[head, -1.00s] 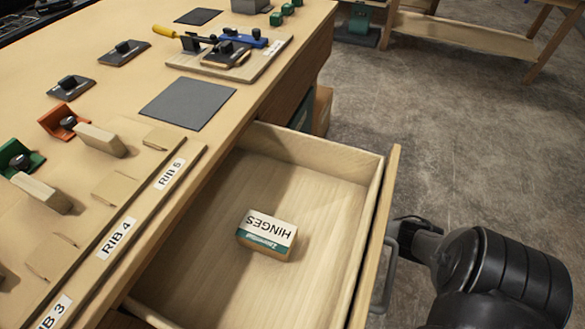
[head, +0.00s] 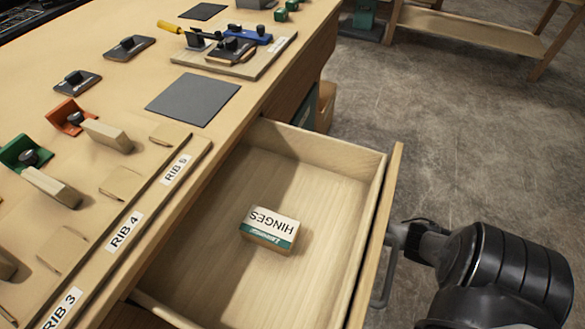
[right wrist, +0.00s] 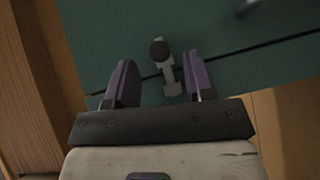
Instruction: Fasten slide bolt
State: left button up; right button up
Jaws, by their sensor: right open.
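In the right wrist view, a small slide bolt (right wrist: 168,72) with a grey metal body and a round dark knob sits on a dark green panel (right wrist: 95,40). A dark seam crosses the panel beside the bolt. My right gripper (right wrist: 161,80) is open, with its two purple-grey fingers on either side of the bolt. I cannot tell whether they touch it or the panel. In the head view my right arm reaches in at the lower right, by the open drawer's front; its fingertips are hidden there. My left gripper is not in view.
An open wooden drawer (head: 205,270) holds a hinges box (head: 270,229) and juts from the bench. Its front has a metal handle (head: 385,283). The bench top holds fixtures, labelled ribs and a blue clamp (head: 247,34). Bare floor (head: 480,150) lies to the right.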

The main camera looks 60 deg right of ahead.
jog(key=p+v, duration=0.2)
jog(key=v, duration=0.9)
jog(key=shift+d+r+p, duration=0.1)
jog(key=shift+d+p, duration=0.05)
jog(key=shift+p, duration=0.15)
